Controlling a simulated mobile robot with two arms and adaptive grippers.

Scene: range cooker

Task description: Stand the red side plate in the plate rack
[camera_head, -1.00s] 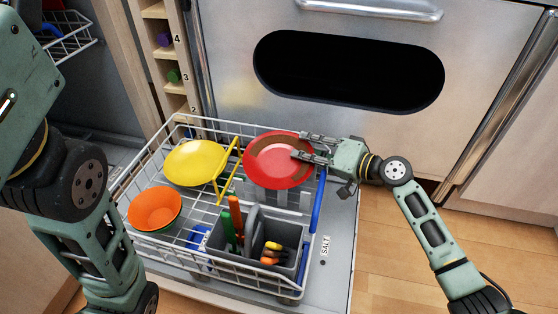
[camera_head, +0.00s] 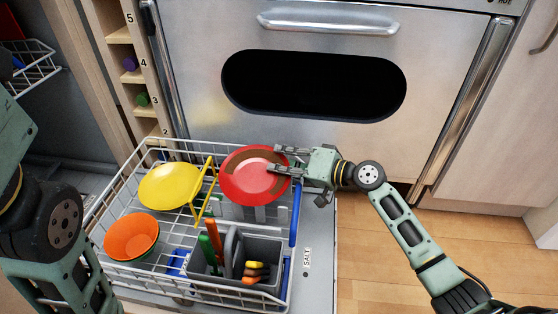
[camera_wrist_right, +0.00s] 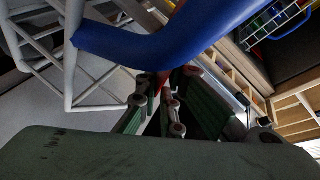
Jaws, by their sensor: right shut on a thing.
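The red side plate (camera_head: 240,188) is at the back right of the white wire dishwasher rack (camera_head: 112,205), its face turned up toward the head camera. My right gripper (camera_head: 274,160) is shut on the plate's right edge, with its fingers reaching in from the right. A brown band crosses the plate's upper part. I cannot tell whether the plate touches the rack's wires. In the right wrist view the fingers (camera_wrist_right: 155,105) show below a blue bar (camera_wrist_right: 165,38), with the plate mostly hidden. My left arm shows at the left; its gripper is out of view.
A yellow plate (camera_head: 168,187) and yellow wire piece (camera_head: 205,192) are left of the red plate. An orange bowl (camera_head: 130,235) sits front left. A grey cutlery basket (camera_head: 262,248) stands in front. A blue bar (camera_head: 295,212) edges the rack's right side. The oven front (camera_head: 190,60) is behind.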

